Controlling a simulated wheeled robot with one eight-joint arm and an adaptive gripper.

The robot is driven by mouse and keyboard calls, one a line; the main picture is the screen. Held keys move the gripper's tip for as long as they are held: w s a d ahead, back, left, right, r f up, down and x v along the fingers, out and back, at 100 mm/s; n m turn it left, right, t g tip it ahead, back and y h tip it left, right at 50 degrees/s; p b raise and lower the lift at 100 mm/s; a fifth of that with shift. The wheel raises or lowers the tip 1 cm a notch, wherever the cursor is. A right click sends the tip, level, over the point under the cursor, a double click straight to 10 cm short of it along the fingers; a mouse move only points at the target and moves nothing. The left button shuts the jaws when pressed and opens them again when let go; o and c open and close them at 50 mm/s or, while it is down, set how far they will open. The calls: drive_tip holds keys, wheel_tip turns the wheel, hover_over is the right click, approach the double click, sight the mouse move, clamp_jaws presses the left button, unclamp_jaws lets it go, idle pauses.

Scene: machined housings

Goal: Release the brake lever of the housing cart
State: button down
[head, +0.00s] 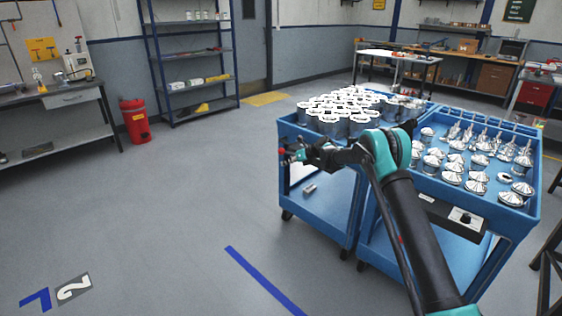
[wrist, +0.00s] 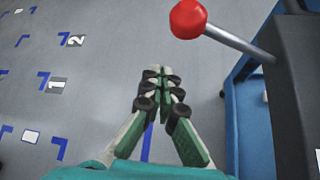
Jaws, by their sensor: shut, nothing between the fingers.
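The brake lever is a metal rod with a red ball knob (wrist: 187,18), running from a dark grey upright block (wrist: 298,75) at the right of the wrist view. In the head view the red knob (head: 282,151) is small, at the left side of the blue housing cart (head: 322,221). My gripper (wrist: 161,73) is shut and empty, its fingertips together over open floor. In the wrist view the knob is above and right of the fingertips, with a visible gap. In the head view my gripper (head: 297,156) is beside the knob and partly hides the lever.
Shiny cylindrical housings (head: 345,110) crowd the cart's top. A second blue cart (head: 528,208) with pointed metal parts stands close at its right, behind my arm. The floor to the left is clear, with a blue line (head: 262,280). A red bin (head: 135,122) stands farther back.

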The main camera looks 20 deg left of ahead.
drive_tip(key=w+v, duration=0.1)
drive_tip(key=v, duration=0.7)
drive_tip(key=shift+d, duration=0.4)
drive_tip(key=shift+d+f, duration=0.1)
